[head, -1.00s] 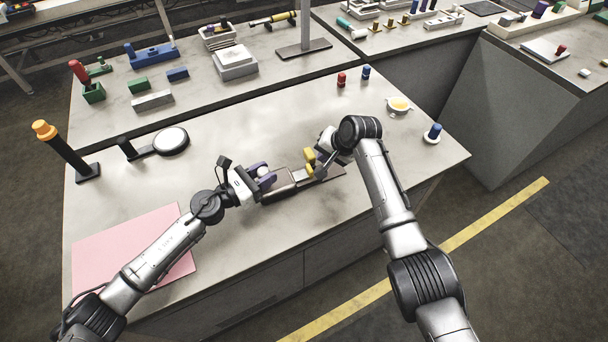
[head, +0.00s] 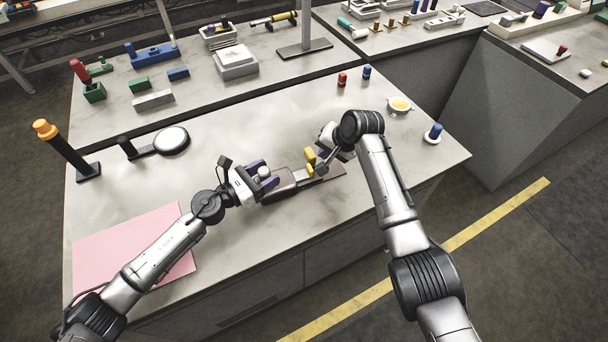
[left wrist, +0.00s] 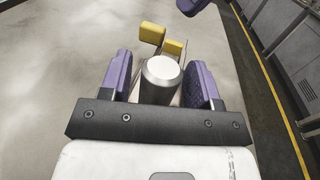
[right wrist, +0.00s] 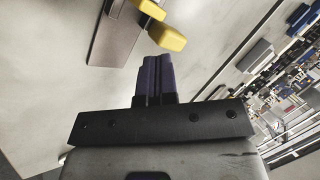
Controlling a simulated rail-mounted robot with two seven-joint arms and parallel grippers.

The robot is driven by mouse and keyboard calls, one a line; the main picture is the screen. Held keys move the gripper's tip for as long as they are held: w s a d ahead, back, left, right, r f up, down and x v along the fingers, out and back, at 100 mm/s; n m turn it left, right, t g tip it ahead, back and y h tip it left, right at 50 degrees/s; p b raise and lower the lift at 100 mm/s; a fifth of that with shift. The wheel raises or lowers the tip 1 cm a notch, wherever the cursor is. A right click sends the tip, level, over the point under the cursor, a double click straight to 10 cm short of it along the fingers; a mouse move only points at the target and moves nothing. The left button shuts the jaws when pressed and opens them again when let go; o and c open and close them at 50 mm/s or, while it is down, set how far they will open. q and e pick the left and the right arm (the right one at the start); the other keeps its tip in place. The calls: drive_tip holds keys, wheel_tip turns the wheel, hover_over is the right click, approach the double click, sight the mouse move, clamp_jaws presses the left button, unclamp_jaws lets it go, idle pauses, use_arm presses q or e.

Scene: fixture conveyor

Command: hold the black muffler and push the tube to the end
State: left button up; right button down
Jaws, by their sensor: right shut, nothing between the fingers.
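In the head view a dark muffler body (head: 283,182) lies on a dark base plate (head: 330,173) near the table's front edge. A pale-ended metal cylinder (left wrist: 161,75), perhaps the tube, is at its left end. My left gripper (head: 266,176) is open, with one purple finger on each side of the cylinder; narrow gaps show in the left wrist view. Two yellow blocks (left wrist: 152,32) (left wrist: 173,48) are beyond it. My right gripper (right wrist: 157,58) is shut and empty, close to the yellow blocks (right wrist: 168,38) at the plate's right end. The right arm partly hides its fingers in the head view.
A pink sheet (head: 130,250) lies at the front left. A black post with an orange top (head: 62,150) and a round white-topped disc (head: 171,140) stand at the left. Red (head: 343,79) and blue (head: 366,72) pieces and a yellow-filled bowl (head: 399,105) are at the back right.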

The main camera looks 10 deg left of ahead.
use_arm(q)
drive_tip(key=shift+o, duration=0.5)
drive_tip(key=v, duration=1.2)
